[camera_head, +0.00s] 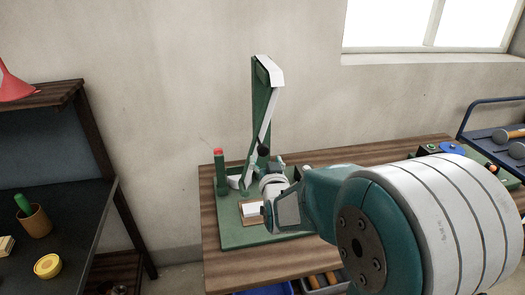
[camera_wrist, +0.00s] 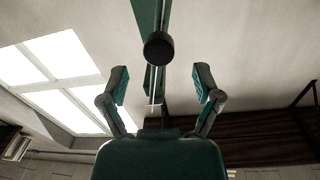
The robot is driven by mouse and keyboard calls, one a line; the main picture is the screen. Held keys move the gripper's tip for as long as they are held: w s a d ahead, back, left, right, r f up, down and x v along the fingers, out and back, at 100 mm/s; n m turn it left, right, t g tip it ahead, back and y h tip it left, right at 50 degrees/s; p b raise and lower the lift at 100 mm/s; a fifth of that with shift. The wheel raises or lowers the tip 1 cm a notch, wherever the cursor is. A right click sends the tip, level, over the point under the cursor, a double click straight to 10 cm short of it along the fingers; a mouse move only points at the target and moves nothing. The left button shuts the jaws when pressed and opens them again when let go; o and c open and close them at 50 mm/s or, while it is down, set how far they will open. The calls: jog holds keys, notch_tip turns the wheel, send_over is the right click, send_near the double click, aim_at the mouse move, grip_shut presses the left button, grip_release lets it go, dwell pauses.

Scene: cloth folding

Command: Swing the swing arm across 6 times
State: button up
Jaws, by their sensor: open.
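The swing arm (camera_head: 267,118) is a pale bar hanging from the top of a green upright post (camera_head: 258,100) on a green base plate (camera_head: 230,236). A black knob (camera_head: 263,151) sits low on it, just above my gripper (camera_head: 264,168). In the wrist view the black knob (camera_wrist: 158,47) is near the top centre, between the lines of my two fingers and beyond their tips. My gripper (camera_wrist: 161,84) is open, with a wide gap and nothing held. I cannot tell its exact distance from the knob. My wrist hides part of the base.
A red-topped green post (camera_head: 219,170) stands at the base's left. A white block (camera_head: 255,210) lies in front. The wooden table (camera_head: 345,157) extends right. A dark shelf unit (camera_head: 70,225) stands left, and a blue cart (camera_head: 480,103) at far right.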

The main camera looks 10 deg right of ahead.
aim_at(263, 153)
jog(key=w, duration=0.5)
jog(key=shift+d, duration=0.1)
grip_shut()
